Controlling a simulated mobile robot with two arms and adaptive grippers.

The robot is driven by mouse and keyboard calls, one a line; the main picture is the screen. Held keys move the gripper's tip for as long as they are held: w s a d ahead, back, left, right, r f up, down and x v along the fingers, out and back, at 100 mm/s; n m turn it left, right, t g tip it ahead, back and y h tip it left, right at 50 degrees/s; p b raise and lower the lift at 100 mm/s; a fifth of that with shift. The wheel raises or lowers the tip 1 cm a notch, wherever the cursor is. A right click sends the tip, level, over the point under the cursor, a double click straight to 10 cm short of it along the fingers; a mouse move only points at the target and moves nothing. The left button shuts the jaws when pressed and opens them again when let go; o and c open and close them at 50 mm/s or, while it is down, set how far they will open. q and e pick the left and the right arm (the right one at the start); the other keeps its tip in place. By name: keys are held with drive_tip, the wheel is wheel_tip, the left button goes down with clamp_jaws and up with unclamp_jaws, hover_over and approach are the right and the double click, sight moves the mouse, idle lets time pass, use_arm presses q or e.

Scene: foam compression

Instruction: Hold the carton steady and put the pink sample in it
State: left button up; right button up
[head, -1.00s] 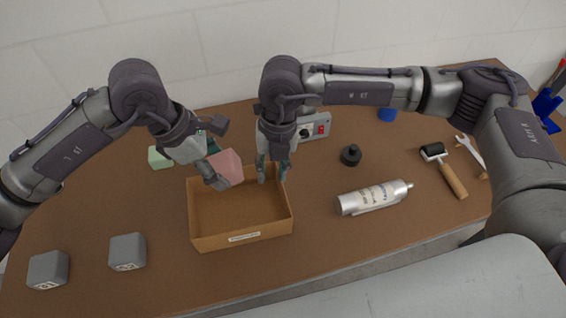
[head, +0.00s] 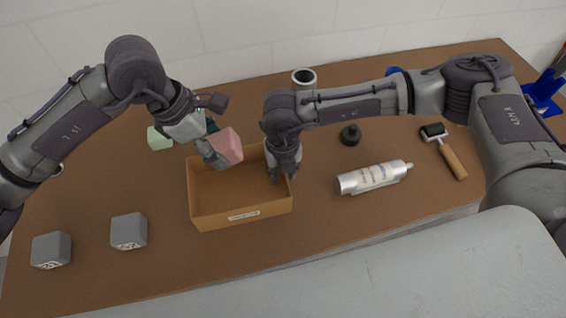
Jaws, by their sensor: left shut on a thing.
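The carton (head: 213,221) is an open brown box with a small label on its front wall, standing on the table at centre-left. My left gripper (head: 215,147) is shut on the pink sample (head: 230,146), a tilted block held over the carton's back-left part. Part of the sample is hidden by the gripper. My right gripper (head: 282,173) points down at the carton's right side, with one fingertip inside and the other near the wall's outer face. I cannot tell how firmly its fingers touch the wall.
Two grey marked cubes (head: 129,231) (head: 51,250) lie to the left. A green block (head: 160,137) sits behind the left gripper. To the right are a silver spray can (head: 370,178), a black knob-like object (head: 351,135) and a roller (head: 446,155). A dark-rimmed cup (head: 303,79) stands at the back.

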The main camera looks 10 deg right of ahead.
drive_tip(key=shift+f, duration=0.25)
clamp_jaws()
use_arm(q)
drive_tip(key=shift+f, duration=6.25)
